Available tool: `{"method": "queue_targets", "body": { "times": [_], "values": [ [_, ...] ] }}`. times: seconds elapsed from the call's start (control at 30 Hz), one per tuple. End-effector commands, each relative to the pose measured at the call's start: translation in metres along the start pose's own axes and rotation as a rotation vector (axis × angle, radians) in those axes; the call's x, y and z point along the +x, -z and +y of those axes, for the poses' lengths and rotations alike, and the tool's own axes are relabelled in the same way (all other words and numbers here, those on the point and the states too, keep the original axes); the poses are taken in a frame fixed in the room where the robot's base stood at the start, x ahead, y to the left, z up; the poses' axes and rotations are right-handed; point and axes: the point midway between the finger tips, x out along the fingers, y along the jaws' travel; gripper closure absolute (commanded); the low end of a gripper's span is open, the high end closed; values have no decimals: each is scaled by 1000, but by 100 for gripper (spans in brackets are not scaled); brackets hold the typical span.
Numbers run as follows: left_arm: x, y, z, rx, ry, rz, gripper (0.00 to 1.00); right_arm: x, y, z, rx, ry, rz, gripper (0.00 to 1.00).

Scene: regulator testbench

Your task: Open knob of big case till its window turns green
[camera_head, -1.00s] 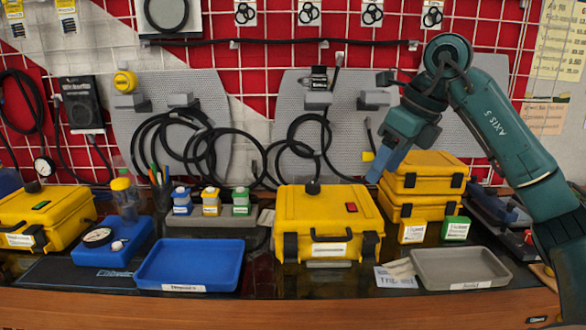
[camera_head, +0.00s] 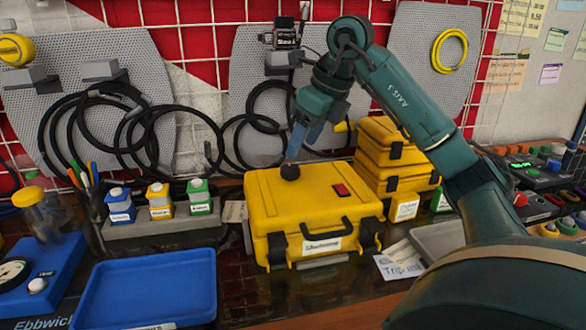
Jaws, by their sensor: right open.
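The big yellow case (camera_head: 290,215) stands on the bench in the middle of the head view, with a black handle on its front. A round black knob (camera_head: 290,173) sits on its top at the back left. A small window (camera_head: 341,190) on the top, to the right of the knob, is red. My right gripper (camera_head: 291,157), with blue fingers, points down just above and behind the knob. It is open with nothing seen in it; whether it touches the knob cannot be told. My left gripper is not in view.
Stacked yellow cases (camera_head: 392,150) stand close to the right of the big case. A blue tray (camera_head: 150,285) lies at front left. A grey stand (camera_head: 160,227) holds small coloured bottles. Black cables (camera_head: 120,130) hang behind. A grey tray (camera_head: 436,238) is partly behind my arm.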

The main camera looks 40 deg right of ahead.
Motion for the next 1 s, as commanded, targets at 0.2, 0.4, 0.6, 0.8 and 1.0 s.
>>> {"method": "queue_targets", "body": {
  "times": [0.2, 0.4, 0.6, 0.8, 1.0],
  "values": [
    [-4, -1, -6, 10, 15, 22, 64, 43, 1, 0, 0, -1, 2, 44],
    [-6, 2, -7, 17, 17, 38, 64, 60, 0, 0, 0, -1, 0, 44],
    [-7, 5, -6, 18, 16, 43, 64, 64, 0, 0, 0, 0, 0, 44],
    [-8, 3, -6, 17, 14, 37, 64, 63, 0, 0, 0, 0, 0, 49],
    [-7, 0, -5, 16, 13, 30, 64, 63, 0, 0, 0, 0, 0, 66]
  ]
}}
